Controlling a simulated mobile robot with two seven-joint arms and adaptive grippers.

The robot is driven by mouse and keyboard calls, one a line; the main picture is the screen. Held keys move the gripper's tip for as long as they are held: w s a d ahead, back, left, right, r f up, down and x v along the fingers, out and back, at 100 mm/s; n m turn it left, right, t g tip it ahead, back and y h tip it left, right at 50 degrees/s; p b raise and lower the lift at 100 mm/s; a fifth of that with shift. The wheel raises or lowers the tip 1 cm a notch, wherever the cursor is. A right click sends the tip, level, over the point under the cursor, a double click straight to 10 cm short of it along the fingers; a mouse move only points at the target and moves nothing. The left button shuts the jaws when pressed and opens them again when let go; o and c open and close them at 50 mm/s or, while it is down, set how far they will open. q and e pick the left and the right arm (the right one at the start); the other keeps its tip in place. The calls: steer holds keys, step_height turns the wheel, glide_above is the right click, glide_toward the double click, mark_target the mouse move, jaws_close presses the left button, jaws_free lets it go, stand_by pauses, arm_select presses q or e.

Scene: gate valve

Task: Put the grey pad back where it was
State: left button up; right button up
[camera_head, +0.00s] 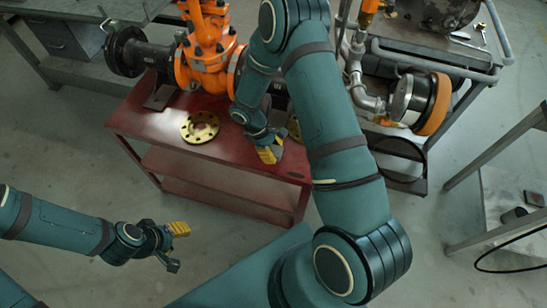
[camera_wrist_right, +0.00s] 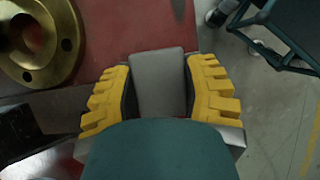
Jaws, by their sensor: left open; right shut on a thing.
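The grey pad (camera_wrist_right: 158,82) is between the yellow fingers of my right gripper (camera_wrist_right: 158,92) in the right wrist view. The gripper is shut on it. In the head view, my right gripper (camera_head: 268,152) is over the front right part of the red table (camera_head: 225,168), and my own arm hides part of that area. I cannot tell whether the pad touches the tabletop. My left gripper (camera_head: 177,248) is open and empty above the floor, in front of the table and to its left.
An orange valve (camera_head: 205,60) with black pipe ends stands at the back of the table. A brass flange (camera_head: 200,127) lies on the tabletop; another (camera_head: 294,128) is partly hidden by my right arm. A cart (camera_head: 430,65) with pipework stands at right.

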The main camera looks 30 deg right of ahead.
steer(key=shift+f+b, duration=0.35)
steer(key=shift+f, duration=1.5)
steer(key=shift+f, duration=0.15)
steer(key=o, duration=1.2)
